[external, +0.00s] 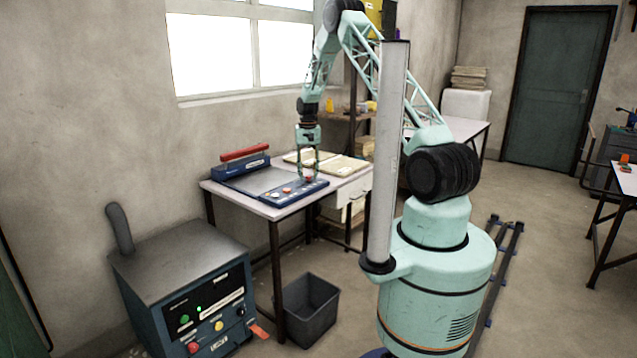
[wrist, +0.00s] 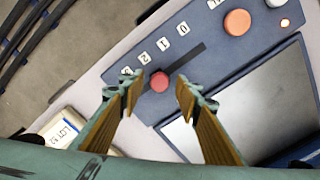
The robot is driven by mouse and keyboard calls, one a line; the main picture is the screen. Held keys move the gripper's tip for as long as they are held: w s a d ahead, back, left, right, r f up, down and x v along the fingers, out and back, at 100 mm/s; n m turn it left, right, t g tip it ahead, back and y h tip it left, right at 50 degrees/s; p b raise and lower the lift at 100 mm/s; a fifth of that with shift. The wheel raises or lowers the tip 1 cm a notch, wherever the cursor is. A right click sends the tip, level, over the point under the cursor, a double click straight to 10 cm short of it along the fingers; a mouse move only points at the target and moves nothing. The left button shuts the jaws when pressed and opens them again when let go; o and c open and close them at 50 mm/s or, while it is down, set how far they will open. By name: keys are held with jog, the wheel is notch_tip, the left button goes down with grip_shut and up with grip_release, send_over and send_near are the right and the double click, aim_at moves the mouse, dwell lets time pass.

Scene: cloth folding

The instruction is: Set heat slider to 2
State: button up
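The heat slider has a round red knob (wrist: 159,81) in a dark slot (wrist: 188,59) on the blue control panel (wrist: 222,60). Small white number labels (wrist: 163,44) run alongside the slot. The knob sits toward the slot's lower-left end, roughly across from the 2 label; its exact setting is hard to tell. My gripper (wrist: 156,88) is open, with one finger on each side of the knob and a visible gap to each. In the external view my gripper (external: 308,172) points down over the panel (external: 290,193) at the front of the press.
An orange button (wrist: 237,22) and a lit lamp (wrist: 285,23) are on the same panel. The metal plate (wrist: 240,103) lies beside it. The press has a red handle (external: 245,153).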

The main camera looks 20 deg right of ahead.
jog(key=shift+r, duration=0.1)
notch_tip(320, 180, up, 12)
dwell(1.0)
